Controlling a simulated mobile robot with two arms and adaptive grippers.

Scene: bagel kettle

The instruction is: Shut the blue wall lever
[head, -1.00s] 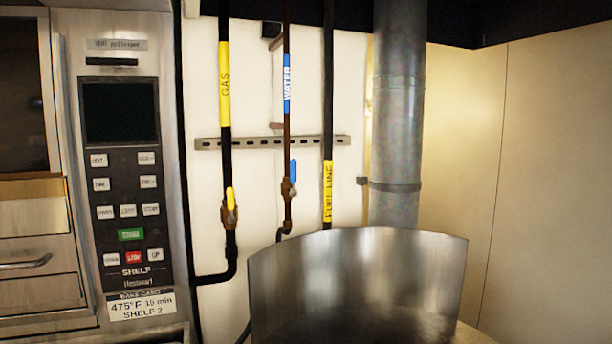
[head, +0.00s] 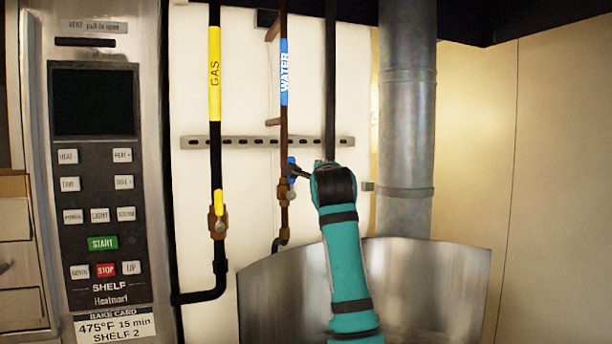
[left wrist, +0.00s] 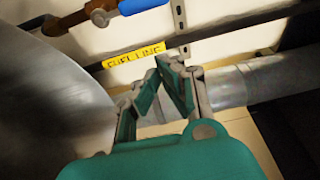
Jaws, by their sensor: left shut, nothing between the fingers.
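The blue wall lever (head: 291,180) sits on the valve of the pipe labelled WATER. It stands upright, roughly in line with the pipe, and is partly covered by my fingers in the head view. In the left wrist view the lever (left wrist: 143,5) shows at the top edge beside its brass valve (left wrist: 100,17). My left gripper (head: 299,171) reaches in from the right at lever height, its fingers closed and empty. In the left wrist view the fingertips (left wrist: 165,64) are below the lever in the picture. I cannot tell whether they touch it. My right gripper is not in view.
Left of the water pipe is the GAS pipe with a yellow lever (head: 219,203). The FUEL LINE label (left wrist: 133,57) is close to my fingers. A metal kettle (head: 270,290) stands below, a thick grey duct (head: 406,120) right, and an oven panel (head: 97,180) left.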

